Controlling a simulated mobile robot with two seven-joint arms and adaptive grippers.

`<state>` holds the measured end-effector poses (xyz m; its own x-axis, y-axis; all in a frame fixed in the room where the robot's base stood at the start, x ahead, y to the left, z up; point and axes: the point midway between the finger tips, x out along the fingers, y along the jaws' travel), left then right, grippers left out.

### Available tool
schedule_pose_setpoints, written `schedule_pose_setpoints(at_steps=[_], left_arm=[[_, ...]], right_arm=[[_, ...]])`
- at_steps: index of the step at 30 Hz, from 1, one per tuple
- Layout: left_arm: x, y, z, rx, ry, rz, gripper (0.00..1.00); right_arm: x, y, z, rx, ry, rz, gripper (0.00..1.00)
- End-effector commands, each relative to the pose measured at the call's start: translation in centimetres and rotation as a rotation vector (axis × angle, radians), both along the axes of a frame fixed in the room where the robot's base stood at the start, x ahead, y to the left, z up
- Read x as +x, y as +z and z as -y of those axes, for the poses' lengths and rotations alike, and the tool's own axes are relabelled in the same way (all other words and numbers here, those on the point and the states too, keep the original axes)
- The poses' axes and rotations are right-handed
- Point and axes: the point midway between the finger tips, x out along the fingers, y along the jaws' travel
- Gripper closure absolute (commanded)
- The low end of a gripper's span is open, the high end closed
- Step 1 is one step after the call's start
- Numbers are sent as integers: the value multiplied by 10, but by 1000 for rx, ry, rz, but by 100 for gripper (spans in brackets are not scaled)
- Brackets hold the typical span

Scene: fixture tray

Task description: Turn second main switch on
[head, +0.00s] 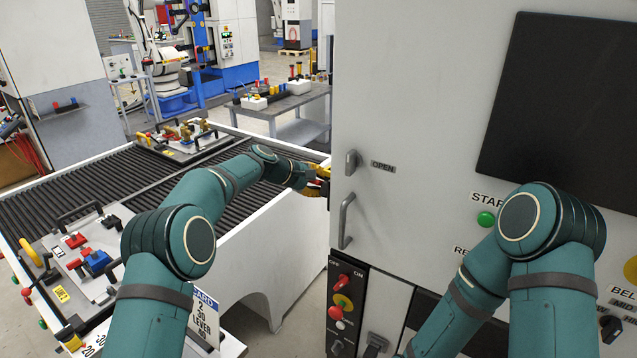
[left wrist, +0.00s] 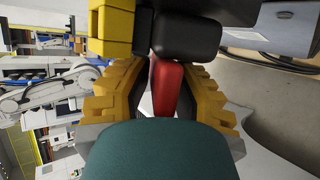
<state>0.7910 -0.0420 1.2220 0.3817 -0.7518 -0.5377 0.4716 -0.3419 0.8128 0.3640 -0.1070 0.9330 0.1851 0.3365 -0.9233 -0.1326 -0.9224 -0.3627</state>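My left arm reaches across the conveyor to the near edge of the grey cabinet (head: 430,130). My left gripper (head: 318,180), with yellow fingers, is partly hidden by that edge in the head view. In the left wrist view, the left gripper (left wrist: 165,100) has its fingers on both sides of a red handle (left wrist: 167,88). The handle sits below black blocks (left wrist: 187,38) and a yellow block (left wrist: 111,28). I cannot tell whether the fingers press on it. No label shows which switch it is. My right gripper is out of view; its arm goes down out of the frame.
The cabinet front has a metal handle (head: 346,220), a latch (head: 351,162) marked OPEN, a dark screen (head: 560,100) and a green start button (head: 486,219). A low black panel (head: 345,300) carries red knobs marked OFF and ON. The roller conveyor (head: 90,185) bears fixture trays.

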Motion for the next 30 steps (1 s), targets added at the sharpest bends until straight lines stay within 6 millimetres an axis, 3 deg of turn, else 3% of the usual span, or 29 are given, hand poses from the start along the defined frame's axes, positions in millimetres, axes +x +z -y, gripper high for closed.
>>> schedule_pose_setpoints(at_steps=[14, 30], left_arm=[[-2, 5, -6, -1, 3, 3, 58], [-38, 56, -77, -1, 2, 2, 58]], right_arm=[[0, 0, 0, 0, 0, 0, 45], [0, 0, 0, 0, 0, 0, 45]])
